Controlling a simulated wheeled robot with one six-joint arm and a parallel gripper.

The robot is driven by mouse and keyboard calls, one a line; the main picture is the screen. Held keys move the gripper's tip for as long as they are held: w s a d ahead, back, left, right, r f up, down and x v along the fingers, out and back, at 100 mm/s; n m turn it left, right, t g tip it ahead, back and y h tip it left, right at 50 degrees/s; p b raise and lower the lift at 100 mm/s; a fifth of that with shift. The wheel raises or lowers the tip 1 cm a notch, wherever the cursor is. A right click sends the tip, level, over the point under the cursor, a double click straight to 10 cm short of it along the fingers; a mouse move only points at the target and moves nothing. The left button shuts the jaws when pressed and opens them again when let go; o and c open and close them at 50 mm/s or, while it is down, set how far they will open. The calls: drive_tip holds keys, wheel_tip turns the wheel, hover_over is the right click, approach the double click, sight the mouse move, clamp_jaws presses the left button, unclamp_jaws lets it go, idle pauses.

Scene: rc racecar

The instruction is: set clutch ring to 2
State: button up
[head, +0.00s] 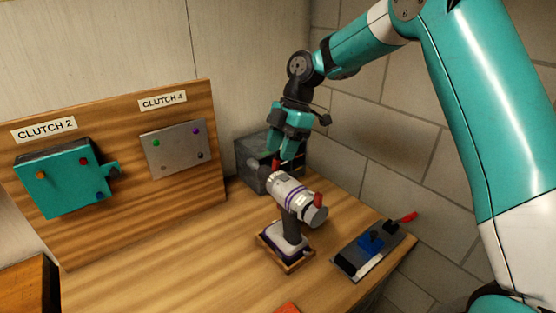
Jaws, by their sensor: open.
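A light grey power drill (290,193) with purple bands stands upright on a small wooden-edged base on the bench. Its dark end (265,176) points to the far left, with a red tab (275,164) on top. A grey round end with a second red piece (317,200) faces the near right. I cannot tell for sure which part is the clutch ring, and no setting is readable. My gripper (284,152) is open, points down and hangs just above the far end, close to the red tab. I cannot tell whether it touches.
A wooden board carries a "CLUTCH 2" label (44,129) over a teal box (63,183) and a "CLUTCH 4" label (162,101) over a grey plate (177,160). A dark crate (247,165) stands behind the drill. A tray (352,260) with blue and red parts lies right.

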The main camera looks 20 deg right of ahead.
sight(276, 159)
drive_tip(key=shift+x, duration=1.35)
clamp_jaws()
drive_tip(key=shift+a+f+b, duration=0.15)
drive_tip(key=shift+f+b, duration=0.1)
drive_tip(key=shift+b, duration=0.4)
drive_tip(key=b, duration=0.1)
drive_tip(key=h+b, duration=0.1)
drive_tip(key=b, duration=0.1)
drive_tip(key=shift+s+a+f+t, duration=0.1)
drive_tip(key=shift+a+f+t, duration=0.05)
drive_tip(key=shift+a+t, duration=0.2)
drive_tip(key=a+h+b, duration=0.1)
drive_tip(key=h+b, duration=0.1)
drive_tip(key=b, duration=0.3)
drive_tip(key=shift+s+t, duration=0.15)
drive_tip(key=shift+t, duration=0.1)
drive_tip(key=shift+s+a+r+h+b, duration=0.15)
drive_tip(key=shift+a+r+h+b, duration=0.25)
drive_tip(key=shift+h, duration=0.5)
